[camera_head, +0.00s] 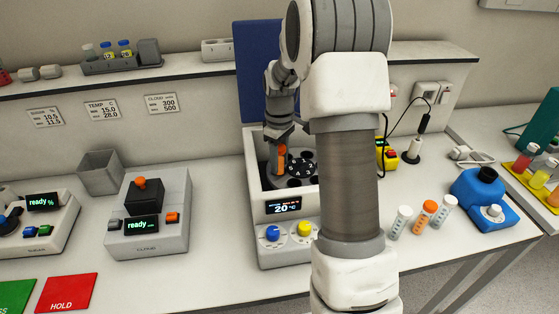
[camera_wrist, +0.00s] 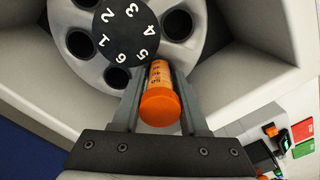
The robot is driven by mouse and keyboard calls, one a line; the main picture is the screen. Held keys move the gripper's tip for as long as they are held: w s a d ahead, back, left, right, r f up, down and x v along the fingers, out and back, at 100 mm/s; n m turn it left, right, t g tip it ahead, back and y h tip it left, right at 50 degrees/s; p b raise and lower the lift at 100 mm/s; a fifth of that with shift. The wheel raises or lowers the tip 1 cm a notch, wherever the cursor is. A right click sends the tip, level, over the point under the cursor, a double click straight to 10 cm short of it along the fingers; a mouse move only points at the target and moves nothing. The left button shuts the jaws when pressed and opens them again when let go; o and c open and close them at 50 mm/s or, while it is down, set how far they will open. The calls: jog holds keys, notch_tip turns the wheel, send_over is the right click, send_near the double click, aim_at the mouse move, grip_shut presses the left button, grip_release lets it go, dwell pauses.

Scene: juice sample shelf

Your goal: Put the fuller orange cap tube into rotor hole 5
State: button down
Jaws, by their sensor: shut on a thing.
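My gripper (camera_wrist: 159,80) is shut on an orange cap tube (camera_wrist: 160,106) over the rotor. In the wrist view its cap faces the camera and its far end points at the rotor (camera_wrist: 202,52) beside the number 5 on the black hub (camera_wrist: 122,28). Hole 5 is covered by the tube and fingers; I cannot tell how deep the tube sits. In the head view the held tube (camera_head: 281,153) shows orange at my gripper (camera_head: 277,160), over the centrifuge (camera_head: 262,200). Another orange cap tube (camera_head: 427,211) stands on the bench at right. Fill levels are too small to compare.
The open blue lid (camera_head: 256,65) rises behind the rotor. Other rotor holes (camera_wrist: 80,43) look empty. A grey instrument (camera_head: 148,222) stands at left.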

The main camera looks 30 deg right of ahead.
jog(key=shift+r+p, duration=1.15)
jog(key=shift+r, duration=0.6)
jog(key=shift+c, duration=1.8)
grip_release()
notch_tip(320, 180, up, 18)
jog(key=shift+f, duration=0.25)
